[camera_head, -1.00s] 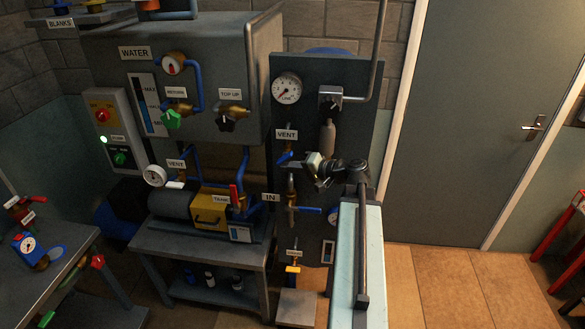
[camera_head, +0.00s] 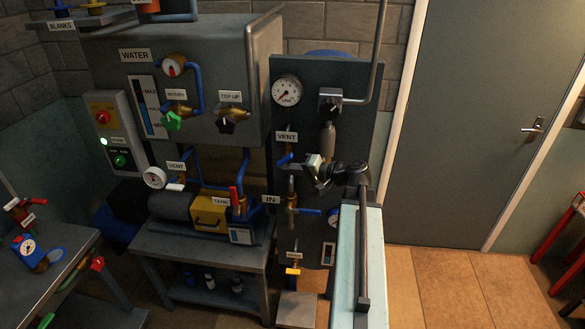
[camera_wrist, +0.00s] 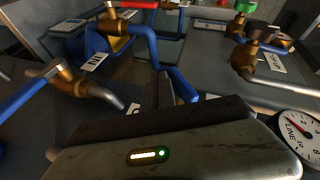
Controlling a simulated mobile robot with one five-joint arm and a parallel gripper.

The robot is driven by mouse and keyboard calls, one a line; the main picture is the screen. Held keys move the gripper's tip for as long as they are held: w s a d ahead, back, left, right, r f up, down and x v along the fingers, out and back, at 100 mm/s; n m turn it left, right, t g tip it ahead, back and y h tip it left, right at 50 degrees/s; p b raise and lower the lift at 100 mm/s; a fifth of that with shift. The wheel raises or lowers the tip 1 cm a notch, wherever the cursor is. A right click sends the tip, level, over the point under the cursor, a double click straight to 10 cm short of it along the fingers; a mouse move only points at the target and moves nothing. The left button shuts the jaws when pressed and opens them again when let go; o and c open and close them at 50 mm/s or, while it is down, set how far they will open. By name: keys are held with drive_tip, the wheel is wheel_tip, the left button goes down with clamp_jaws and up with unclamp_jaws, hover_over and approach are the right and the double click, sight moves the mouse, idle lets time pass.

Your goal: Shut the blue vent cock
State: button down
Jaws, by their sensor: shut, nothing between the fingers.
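The blue vent cock (camera_head: 284,159) sits under the VENT label on the dark upright panel, left of my gripper. Its blue lever slants down to the left in the head view. My gripper (camera_head: 304,169) is close to the panel, just right of the cock; whether it touches the lever cannot be told. In the wrist view my shut fingers (camera_wrist: 165,88) point away from the camera with nothing between them. A blue lever (camera_wrist: 180,86) shows right beside them, partly hidden by the fingers and gripper body.
The LINE gauge (camera_head: 287,90) is above the cock. The IN cock (camera_head: 292,208), with its blue lever, is below. The grey water tank (camera_head: 190,110) and the yellow-ended pump (camera_head: 210,212) are to the left. A door (camera_head: 480,120) stands at the right, with clear floor before it.

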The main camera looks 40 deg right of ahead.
drive_tip(key=p+v, duration=0.2)
drive_tip(key=v, duration=0.6)
drive_tip(key=w+a+f+n+g+y, duration=0.1)
drive_tip(key=w+a+f+n+g, duration=0.2)
drive_tip(key=a, duration=0.5)
drive_tip(key=w+a+f+n+g, duration=0.1)
drive_tip(key=a+f+g, duration=0.2)
drive_tip(key=a+f, duration=0.4)
drive_tip(key=s+a+f+n+g+h, duration=0.2)
drive_tip(key=a+f+g+h, duration=0.1)
drive_tip(key=a, duration=0.6)
drive_tip(key=s+a+f+n+g+h, duration=0.2)
drive_tip(key=a+f+n+g+h, duration=0.1)
drive_tip(key=a, duration=0.7)
drive_tip(key=shift+s+f+g+h, duration=0.25)
drive_tip(key=shift+f+g+h, duration=0.25)
drive_tip(key=shift+f+g, duration=0.25)
